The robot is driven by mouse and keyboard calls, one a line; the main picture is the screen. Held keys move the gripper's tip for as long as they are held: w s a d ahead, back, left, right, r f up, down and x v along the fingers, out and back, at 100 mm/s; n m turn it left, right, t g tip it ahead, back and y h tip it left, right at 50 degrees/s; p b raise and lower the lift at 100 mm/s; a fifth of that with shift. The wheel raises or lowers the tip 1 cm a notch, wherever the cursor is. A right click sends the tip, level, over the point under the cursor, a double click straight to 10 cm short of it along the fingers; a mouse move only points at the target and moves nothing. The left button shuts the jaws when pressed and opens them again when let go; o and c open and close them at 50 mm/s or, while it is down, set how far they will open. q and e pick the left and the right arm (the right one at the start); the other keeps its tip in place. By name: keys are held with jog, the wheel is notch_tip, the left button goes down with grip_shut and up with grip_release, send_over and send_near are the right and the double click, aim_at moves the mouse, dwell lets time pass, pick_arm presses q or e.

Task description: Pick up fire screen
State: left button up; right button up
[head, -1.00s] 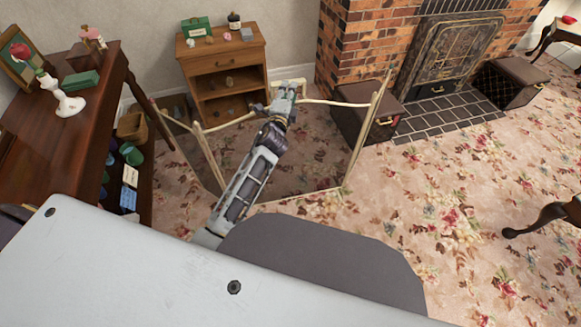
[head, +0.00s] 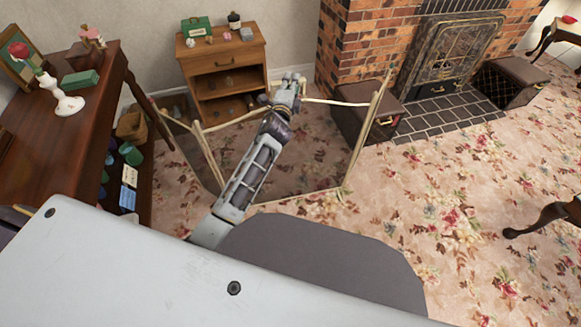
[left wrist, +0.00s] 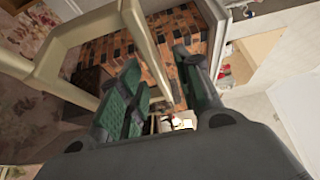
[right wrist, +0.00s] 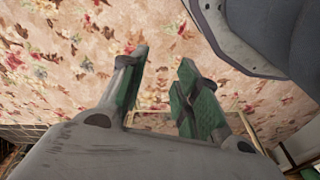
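The fire screen (head: 310,160) stands unfolded on the carpet in the head view, with cream rails and posts around dark see-through panels. My left gripper (head: 289,78) is at the top rail of its middle panel. In the left wrist view my left gripper (left wrist: 165,75) has its green-padded fingers apart, and a cream bar of the screen (left wrist: 146,45) appears to run between them. Whether a finger touches it I cannot tell. My right gripper (right wrist: 163,60) is open and empty in the right wrist view, over carpet, with a thin screen rail beyond. The head view does not show it.
A small wooden cabinet (head: 222,55) stands behind the screen. A dark desk (head: 95,105) is at the left. The brick fireplace (head: 350,45) and a brown box (head: 358,115) are to the right. Open carpet (head: 450,200) lies at the right.

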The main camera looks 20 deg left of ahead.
pick_arm(q)
jog(key=shift+w, duration=0.9)
grip_shut()
jog(key=shift+r, duration=0.2)
